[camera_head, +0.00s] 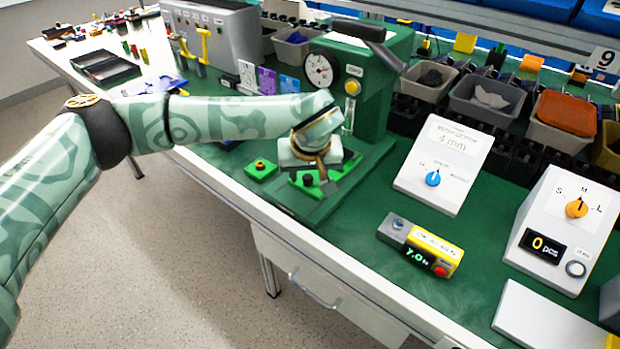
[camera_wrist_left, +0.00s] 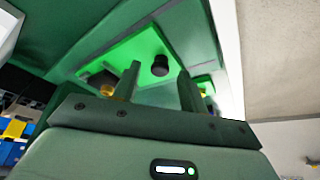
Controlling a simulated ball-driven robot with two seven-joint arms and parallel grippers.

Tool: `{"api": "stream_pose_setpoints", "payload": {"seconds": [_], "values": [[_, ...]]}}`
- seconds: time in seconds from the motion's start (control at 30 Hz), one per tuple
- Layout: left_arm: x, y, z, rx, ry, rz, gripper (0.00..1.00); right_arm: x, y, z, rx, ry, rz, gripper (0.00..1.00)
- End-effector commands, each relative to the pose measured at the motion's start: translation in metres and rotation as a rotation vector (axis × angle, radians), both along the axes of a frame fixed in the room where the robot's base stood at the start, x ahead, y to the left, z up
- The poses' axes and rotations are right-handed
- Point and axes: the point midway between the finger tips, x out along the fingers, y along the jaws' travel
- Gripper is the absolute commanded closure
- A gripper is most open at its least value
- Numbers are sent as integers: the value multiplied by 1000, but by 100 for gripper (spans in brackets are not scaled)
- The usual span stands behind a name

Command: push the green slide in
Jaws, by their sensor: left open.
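The green slide (camera_head: 313,188) is a bright green plate with a black knob, low at the front of the dark green press on the bench. In the left wrist view the slide (camera_wrist_left: 139,46) lies beyond my fingers, with its black knob (camera_wrist_left: 160,66) between the two fingertips in the picture. My left gripper (camera_head: 327,184) is open and points down over the slide, partly covering it in the head view. In the left wrist view my open left gripper (camera_wrist_left: 158,75) has nothing held between its fingers. Whether a finger touches the slide or knob cannot be told. My right gripper is not in view.
The press (camera_head: 377,85) with a round gauge stands behind the slide. A white 4 mm dial box (camera_head: 443,165) and a yellow-grey device (camera_head: 421,244) stand to the right.

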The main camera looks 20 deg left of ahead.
Motion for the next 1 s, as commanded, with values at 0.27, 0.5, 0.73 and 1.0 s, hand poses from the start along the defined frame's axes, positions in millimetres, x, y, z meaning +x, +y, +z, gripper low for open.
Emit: {"api": "stream_pose_setpoints", "payload": {"seconds": [0.27,0.5,0.73,1.0], "values": [[6,2,-13,-2,-1,1,57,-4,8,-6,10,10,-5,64],[5,2,-13,-1,-1,1,74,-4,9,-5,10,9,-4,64],[6,2,-13,0,-1,1,100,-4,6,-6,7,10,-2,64],[41,-11,-15,1,-1,2,100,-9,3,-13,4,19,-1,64]]}}
